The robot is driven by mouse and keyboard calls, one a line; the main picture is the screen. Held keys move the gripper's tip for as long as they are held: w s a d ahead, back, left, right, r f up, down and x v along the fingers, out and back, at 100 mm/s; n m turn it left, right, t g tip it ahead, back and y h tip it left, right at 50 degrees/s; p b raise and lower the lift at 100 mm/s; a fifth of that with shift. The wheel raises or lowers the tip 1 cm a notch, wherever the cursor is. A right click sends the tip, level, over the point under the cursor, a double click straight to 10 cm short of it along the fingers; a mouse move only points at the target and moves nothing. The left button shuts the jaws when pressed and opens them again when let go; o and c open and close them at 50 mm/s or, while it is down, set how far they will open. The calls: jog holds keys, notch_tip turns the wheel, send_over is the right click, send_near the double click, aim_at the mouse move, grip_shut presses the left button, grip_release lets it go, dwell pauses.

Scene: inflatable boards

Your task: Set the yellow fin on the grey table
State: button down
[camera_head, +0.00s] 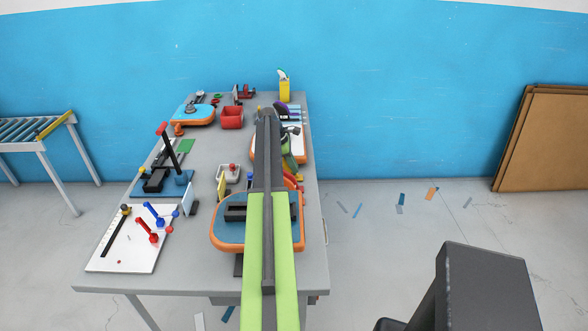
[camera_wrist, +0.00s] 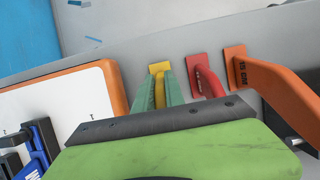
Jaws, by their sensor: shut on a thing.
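The yellow fin (camera_wrist: 160,68) shows in the wrist view between the green fingers of my gripper (camera_wrist: 164,88), which is shut on it. Its yellow end points away from the gripper. I cannot tell whether it touches the table or is a little above it. The grey table (camera_head: 190,250) fills the middle of the head view and also shows in the wrist view (camera_wrist: 150,45). In the head view my arm covers much of the table's right side, and the yellow fin cannot be made out clearly there.
A red fin (camera_wrist: 203,80) and an orange fin (camera_wrist: 270,83) are right of the yellow one. A white board with an orange edge (camera_wrist: 118,88) is at left. A blue and orange board (camera_head: 228,232) lies nearer. A red bin (camera_head: 232,118) stands farther back. Bare table shows mid-left.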

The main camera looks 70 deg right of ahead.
jog(key=shift+f, duration=0.2)
jog(key=c, duration=1.4)
grip_release()
jog(key=shift+r, duration=0.1)
jog(key=p+v, duration=1)
jog(key=v, duration=0.1)
jog(key=shift+r+p, duration=0.4)
jog(key=shift+w+a+r+p, duration=0.1)
jog(key=shift+w+r+p, duration=0.1)
jog(key=shift+r+p, duration=0.1)
jog(key=shift+f, duration=0.1)
